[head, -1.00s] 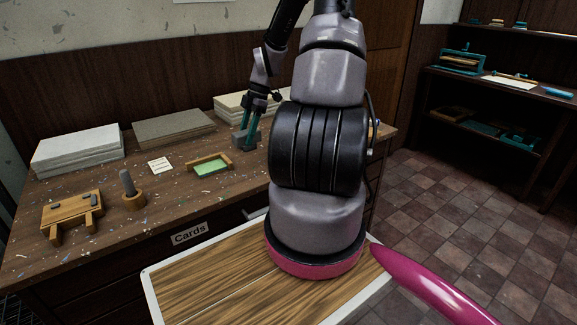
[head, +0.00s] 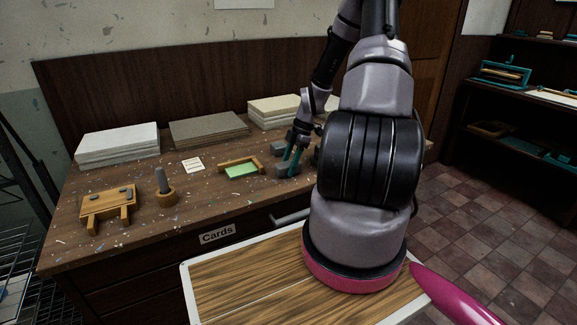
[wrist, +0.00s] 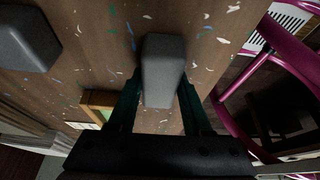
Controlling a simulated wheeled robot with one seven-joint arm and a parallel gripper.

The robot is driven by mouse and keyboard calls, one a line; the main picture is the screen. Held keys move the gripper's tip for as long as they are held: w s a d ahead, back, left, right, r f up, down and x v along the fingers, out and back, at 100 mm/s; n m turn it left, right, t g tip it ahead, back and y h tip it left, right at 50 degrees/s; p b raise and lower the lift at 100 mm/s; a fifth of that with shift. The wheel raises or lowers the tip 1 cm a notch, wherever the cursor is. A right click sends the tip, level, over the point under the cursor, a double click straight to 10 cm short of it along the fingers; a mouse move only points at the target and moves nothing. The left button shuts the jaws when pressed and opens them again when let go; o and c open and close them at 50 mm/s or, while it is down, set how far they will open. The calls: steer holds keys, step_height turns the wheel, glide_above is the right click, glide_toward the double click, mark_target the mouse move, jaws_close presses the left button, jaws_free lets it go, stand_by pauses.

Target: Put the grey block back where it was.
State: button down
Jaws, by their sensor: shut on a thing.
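My gripper (head: 291,164) has dark teal fingers pointing down at the workbench top (head: 140,232). It is shut on a grey block (head: 286,170), which sits low, right of the green-bottomed tray (head: 241,171). In the wrist view the grey block (wrist: 163,68) is between the two fingers (wrist: 160,105), its long side running away from the palm. I cannot tell if it touches the bench. A second grey block (head: 279,148) is just behind it, and also shows at the upper left of the wrist view (wrist: 25,40).
A small card (head: 193,165), a wooden stand (head: 108,203) and a grey peg in a round holder (head: 163,185) are to the left. Paper stacks (head: 208,129) line the back. Scraps litter the bench. A drawer labelled Cards (head: 217,233) is in front.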

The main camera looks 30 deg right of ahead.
steer(key=shift+c, duration=1.7)
jaws_free()
steer(key=shift+f, duration=0.15)
steer(key=v, duration=1.2)
steer(key=s+a+r+m+h, duration=0.25)
steer(key=a+r+m, duration=0.25)
steer(key=r, duration=0.5)
steer(key=s+a+r+m+t, duration=0.3)
steer(key=s+a+r+m, duration=0.3)
steer(key=s+r+m, duration=0.2)
steer(key=s+a+r+m+t, duration=0.4)
steer(key=s+a+r+m, duration=0.3)
steer(key=r, duration=0.5)
steer(key=s+m, duration=0.2)
steer(key=shift+s+r+m, duration=0.15)
steer(key=shift+r+m, duration=0.1)
steer(key=shift+m, duration=0.05)
